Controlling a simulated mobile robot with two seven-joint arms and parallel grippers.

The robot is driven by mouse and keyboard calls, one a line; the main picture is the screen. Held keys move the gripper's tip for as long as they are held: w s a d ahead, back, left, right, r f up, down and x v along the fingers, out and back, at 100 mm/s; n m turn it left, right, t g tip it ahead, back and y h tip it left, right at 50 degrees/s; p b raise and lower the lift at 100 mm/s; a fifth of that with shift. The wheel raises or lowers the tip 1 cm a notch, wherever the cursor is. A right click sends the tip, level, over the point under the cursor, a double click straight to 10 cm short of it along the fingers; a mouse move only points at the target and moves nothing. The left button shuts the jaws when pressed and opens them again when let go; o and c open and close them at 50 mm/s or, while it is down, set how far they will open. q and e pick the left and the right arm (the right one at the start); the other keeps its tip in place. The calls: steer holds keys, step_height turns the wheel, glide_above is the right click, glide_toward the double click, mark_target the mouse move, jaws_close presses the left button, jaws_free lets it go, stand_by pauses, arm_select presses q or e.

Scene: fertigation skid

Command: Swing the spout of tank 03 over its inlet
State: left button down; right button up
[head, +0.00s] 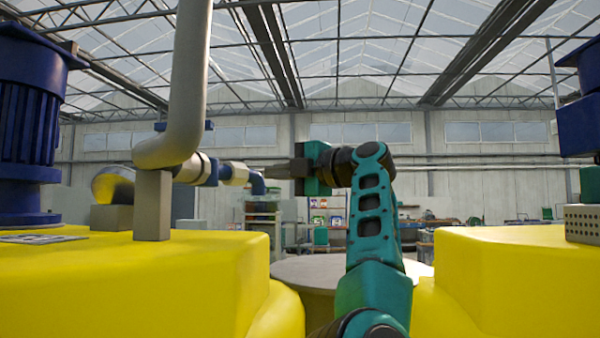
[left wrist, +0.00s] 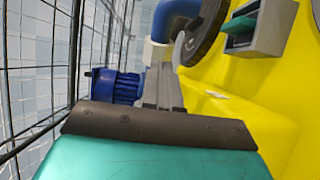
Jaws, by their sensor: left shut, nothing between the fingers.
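A grey pipe (head: 187,70) comes down onto the yellow tank (head: 130,275) at left and bends. A horizontal spout (head: 232,173) runs right from it through a blue collar and ends in a downturned blue elbow (head: 257,184). My left gripper (head: 258,169) points left, shut and empty, level with the spout's end; I cannot tell whether it touches. In the left wrist view, the fingers (left wrist: 163,82) reach toward a blue elbow (left wrist: 178,18) with a pale pipe end (left wrist: 154,52). No inlet or tank number can be made out. My right gripper is out of view.
A second yellow tank (head: 520,275) stands at right, with a round grey-brown top (head: 300,272) between the tanks. A blue motor (head: 28,120) rises at far left. The left wrist view shows a dark disc (left wrist: 207,30) and a grey box (left wrist: 272,28) beside the yellow surface.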

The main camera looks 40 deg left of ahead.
mark_target(247, 174)
arm_select(q)
steer(key=a, duration=0.5)
steer(key=shift+a, duration=0.15)
